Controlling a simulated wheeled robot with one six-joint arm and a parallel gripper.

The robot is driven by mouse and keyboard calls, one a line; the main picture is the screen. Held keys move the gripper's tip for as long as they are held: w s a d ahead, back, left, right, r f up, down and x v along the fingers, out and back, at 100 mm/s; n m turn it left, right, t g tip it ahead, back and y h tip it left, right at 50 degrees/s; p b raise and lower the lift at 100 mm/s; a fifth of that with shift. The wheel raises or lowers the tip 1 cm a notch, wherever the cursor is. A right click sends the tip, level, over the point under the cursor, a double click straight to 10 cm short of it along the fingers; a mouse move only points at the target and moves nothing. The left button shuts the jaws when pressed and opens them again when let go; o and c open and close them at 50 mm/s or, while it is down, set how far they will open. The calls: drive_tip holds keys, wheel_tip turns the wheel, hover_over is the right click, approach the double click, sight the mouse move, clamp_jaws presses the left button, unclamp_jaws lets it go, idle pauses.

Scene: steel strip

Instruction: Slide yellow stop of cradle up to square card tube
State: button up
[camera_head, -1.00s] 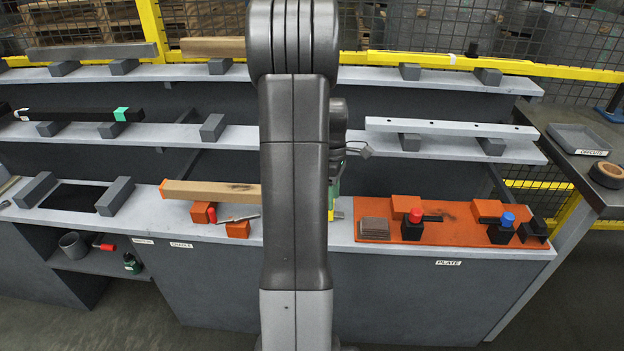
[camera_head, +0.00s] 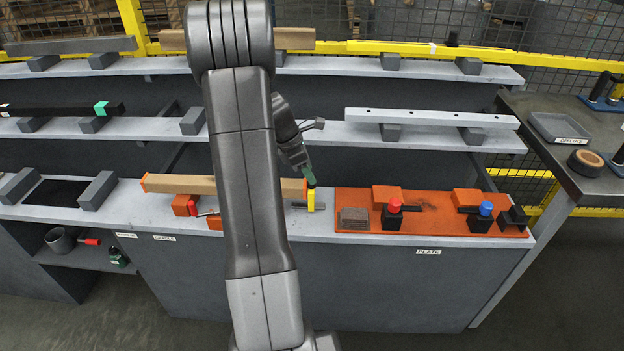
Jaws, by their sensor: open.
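The square card tube (camera_head: 180,184) is tan, with an orange left end, and lies level on the orange cradle blocks (camera_head: 184,205). My arm hides its middle; its right end shows beyond the arm. The yellow stop (camera_head: 311,202) is a small upright piece just right of that end, on a grey rail. I cannot tell whether stop and tube touch. My gripper (camera_head: 310,181) is open and points down right at the top of the stop. Its fingers are too small to tell whether they are around the stop or only above it.
An orange plate (camera_head: 350,229) with blocks and red and blue knobs lies right of the stop. The shelf above carries a pale drilled bar (camera_head: 430,118). A black recess (camera_head: 62,193) between grey blocks is at left. The bench front edge is close to the cradle.

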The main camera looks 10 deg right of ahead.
sight(312, 191)
drive_tip(key=shift+x, duration=1.75)
clamp_jaws()
